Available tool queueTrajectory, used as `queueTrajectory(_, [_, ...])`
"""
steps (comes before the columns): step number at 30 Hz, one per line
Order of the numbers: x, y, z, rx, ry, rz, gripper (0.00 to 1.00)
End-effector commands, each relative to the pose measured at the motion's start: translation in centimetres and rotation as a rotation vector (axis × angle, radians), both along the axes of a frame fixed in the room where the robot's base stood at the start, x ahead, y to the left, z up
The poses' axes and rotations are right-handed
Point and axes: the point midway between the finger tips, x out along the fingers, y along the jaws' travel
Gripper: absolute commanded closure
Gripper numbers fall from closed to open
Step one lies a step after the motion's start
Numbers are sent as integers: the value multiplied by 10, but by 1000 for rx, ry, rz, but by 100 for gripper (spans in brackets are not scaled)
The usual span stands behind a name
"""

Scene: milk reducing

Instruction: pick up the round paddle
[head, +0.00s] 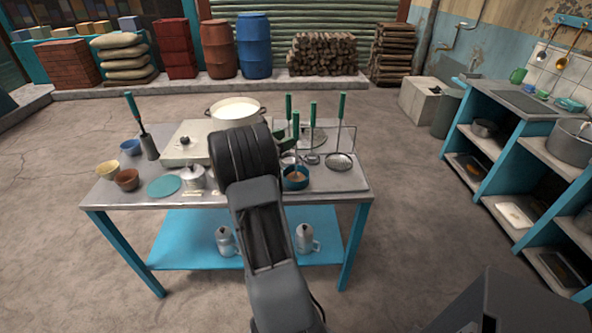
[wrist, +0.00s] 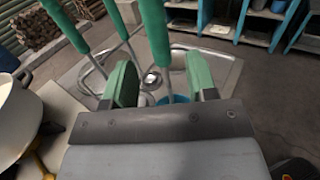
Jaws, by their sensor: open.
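Several green-handled tools stand at the right of the table. One has a wide round head (head: 339,161) low at the right end and looks most like the round paddle, though I cannot be sure which tool it is. Another green handle (head: 295,125) rises above a blue bowl (head: 296,182). My gripper (wrist: 162,84) is open with green fingers set apart. In the wrist view, a thin shaft under a green handle (wrist: 155,38) shows between the fingers, and the blue bowl lies beyond. I cannot tell whether the fingers touch it. In the head view my arm hides most of the gripper.
A milk pot (head: 235,110) stands at the back of the table (head: 225,198). Shelves (head: 510,140) stand at the right beyond clear floor.

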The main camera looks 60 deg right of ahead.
Motion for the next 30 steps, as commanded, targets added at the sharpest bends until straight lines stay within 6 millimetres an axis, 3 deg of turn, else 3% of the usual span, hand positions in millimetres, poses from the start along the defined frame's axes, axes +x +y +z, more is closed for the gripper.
queueTrajectory(8, [-7, -17, 1, 1, -1, -1, 48])
queueTrajectory(18, [-22, -55, 3, 1, -1, -1, 48])
queueTrajectory(30, [-24, -62, 2, 0, -2, 0, 51])
